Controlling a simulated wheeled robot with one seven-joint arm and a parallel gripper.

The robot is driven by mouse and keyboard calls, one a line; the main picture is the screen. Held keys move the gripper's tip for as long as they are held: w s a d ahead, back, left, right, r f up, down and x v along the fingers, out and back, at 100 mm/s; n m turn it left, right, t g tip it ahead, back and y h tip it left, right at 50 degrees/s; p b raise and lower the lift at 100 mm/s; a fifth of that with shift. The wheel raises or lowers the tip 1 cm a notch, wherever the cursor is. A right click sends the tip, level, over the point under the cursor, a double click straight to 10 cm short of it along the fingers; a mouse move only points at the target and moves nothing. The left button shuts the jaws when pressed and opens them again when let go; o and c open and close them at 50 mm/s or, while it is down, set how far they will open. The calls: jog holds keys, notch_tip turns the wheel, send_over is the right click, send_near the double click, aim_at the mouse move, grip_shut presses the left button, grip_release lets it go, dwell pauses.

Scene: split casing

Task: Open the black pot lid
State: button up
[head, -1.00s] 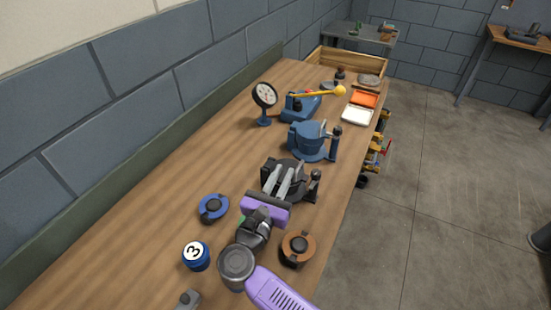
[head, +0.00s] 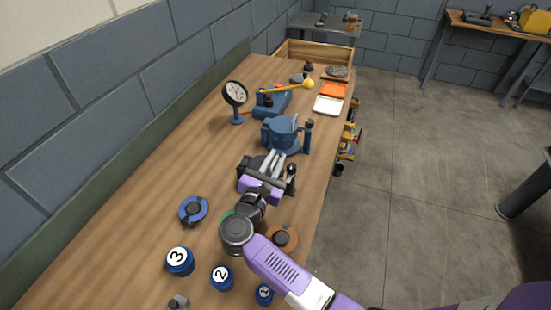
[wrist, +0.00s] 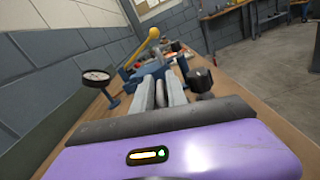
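The black pot (head: 247,170) stands on the bench, partly hidden behind my gripper. A dark knob on a short post (head: 291,171) stands at its right side; the knob (wrist: 200,79) also shows in the wrist view, right of my fingers. My purple gripper (head: 275,162) is over the pot, with its two grey fingers pointing forward.
A dial gauge (head: 235,95) stands back left, near a blue device with a yellow-tipped lever (head: 290,91). A blue disc (head: 193,209), a brown disc (head: 284,237) and numbered blue cylinders (head: 180,261) lie nearer. The left bench top is clear.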

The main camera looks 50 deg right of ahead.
jog(key=shift+d, duration=0.1)
jog(key=shift+c, duration=0.2)
grip_shut()
jog(key=shift+w+r, duration=0.1)
jog(key=shift+w, duration=0.05)
dwell(1.1)
